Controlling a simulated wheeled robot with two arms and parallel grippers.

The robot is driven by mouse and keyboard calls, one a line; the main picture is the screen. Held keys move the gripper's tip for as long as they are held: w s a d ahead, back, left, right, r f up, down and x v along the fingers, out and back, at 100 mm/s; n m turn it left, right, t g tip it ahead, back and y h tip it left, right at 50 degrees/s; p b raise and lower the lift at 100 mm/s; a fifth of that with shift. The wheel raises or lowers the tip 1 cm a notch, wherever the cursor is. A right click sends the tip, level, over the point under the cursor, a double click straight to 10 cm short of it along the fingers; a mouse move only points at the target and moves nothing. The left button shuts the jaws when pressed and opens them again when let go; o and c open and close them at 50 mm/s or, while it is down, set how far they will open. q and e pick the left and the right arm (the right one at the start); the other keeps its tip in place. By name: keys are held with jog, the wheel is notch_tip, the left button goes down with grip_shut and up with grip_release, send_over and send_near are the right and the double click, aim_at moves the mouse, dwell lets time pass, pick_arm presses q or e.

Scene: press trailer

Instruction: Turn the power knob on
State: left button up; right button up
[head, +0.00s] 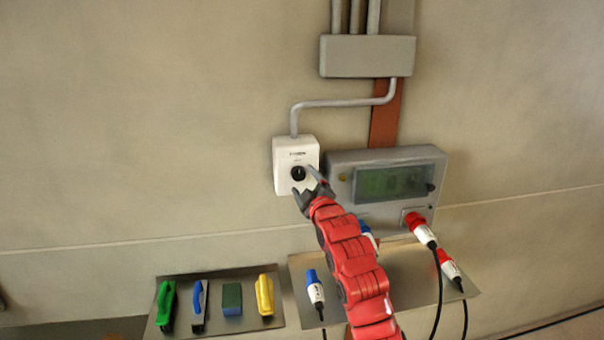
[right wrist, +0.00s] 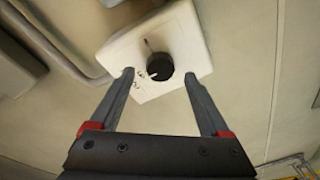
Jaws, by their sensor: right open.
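The power knob (head: 298,173) is a round black knob on a white switch box (head: 284,150) fixed to the wall. My right gripper (head: 306,180), on the red arm, is at the lower part of the box with its fingers spread. In the right wrist view the knob (right wrist: 159,67) sits ahead of the open fingertips (right wrist: 159,78), roughly midway between them and not gripped. A white mark on the knob points to the left in that view, toward small printed marks on the box. I cannot tell whether the fingertips touch the box. My left gripper is not in view.
A grey panel with a dark window (head: 390,182) is right of the switch box. Below, a shelf (head: 408,262) carries blue and red plugs with cables. A second tray (head: 183,284) holds brushes and a green block. A grey conduit (head: 340,103) runs above the box.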

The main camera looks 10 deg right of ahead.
aim_at(299, 174)
jog(key=shift+p+x, duration=0.35)
jog(key=shift+x, duration=0.95)
jog(key=shift+f, duration=0.1)
grip_shut()
